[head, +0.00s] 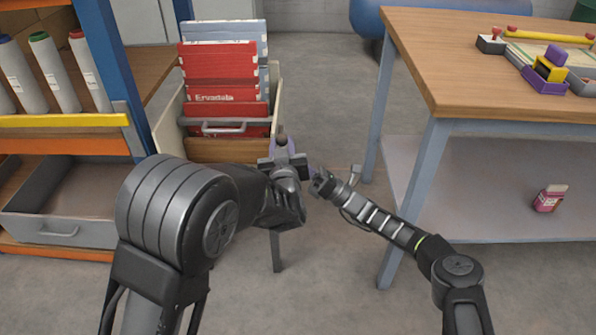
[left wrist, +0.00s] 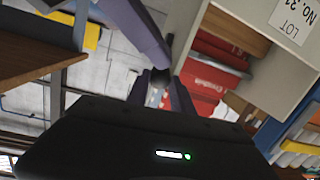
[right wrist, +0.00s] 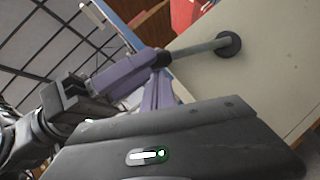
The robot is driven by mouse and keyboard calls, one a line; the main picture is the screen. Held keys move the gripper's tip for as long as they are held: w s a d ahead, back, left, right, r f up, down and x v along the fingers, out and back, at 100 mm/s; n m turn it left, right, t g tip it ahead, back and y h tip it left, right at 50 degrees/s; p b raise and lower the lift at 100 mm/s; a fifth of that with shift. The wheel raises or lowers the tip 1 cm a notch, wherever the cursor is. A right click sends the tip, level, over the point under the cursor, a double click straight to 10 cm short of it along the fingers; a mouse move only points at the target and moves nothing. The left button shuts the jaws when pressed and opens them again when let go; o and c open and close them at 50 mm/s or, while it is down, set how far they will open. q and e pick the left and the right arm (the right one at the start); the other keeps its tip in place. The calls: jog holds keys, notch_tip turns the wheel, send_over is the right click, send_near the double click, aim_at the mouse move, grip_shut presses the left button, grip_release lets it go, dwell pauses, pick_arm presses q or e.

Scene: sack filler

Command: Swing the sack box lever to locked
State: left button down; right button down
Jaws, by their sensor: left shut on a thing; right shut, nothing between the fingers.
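The sack box (head: 228,150) is a pale, open-topped box at the left centre of the head view. Its lever (right wrist: 200,49) is a grey rod on a dark round pivot on the pale box wall in the right wrist view. My left gripper (left wrist: 163,80) is shut on the lever's end, where a dark knob shows between its purple fingers. In the head view it is beside the box's right front corner. My right gripper (right wrist: 157,85) is shut and empty, its tips close to the left gripper's fingers. No locked mark is readable.
Red and pale blue packs (head: 218,65) stand in the box. A shelf unit (head: 108,70) with bottles and a grey drawer (head: 60,222) is at the left. A wooden-topped table (head: 480,60) is at the right. Floor shows between box and table.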

jog(key=shift+w+r, duration=0.15)
jog(key=shift+r, duration=0.15)
pick_arm(q)
jog(key=shift+d+f, duration=0.1)
jog(key=shift+f, duration=0.05)
pick_arm(e)
jog(key=shift+w+r+m+t+h, duration=0.2)
jog(key=shift+r+m, duration=0.1)
jog(key=shift+r, duration=0.15)
jog(key=shift+w+r+m+t+h, duration=0.1)
jog(key=shift+w+r+m+t, duration=0.1)
jog(key=shift+r+m, duration=0.15)
pick_arm(q)
jog(key=shift+s+f, duration=0.1)
pick_arm(e)
jog(key=shift+r, duration=0.15)
pick_arm(q)
jog(key=c, duration=1.1)
grip_release()
pick_arm(e)
jog(key=shift+s+a, duration=0.1)
jog(key=shift+a, duration=0.05)
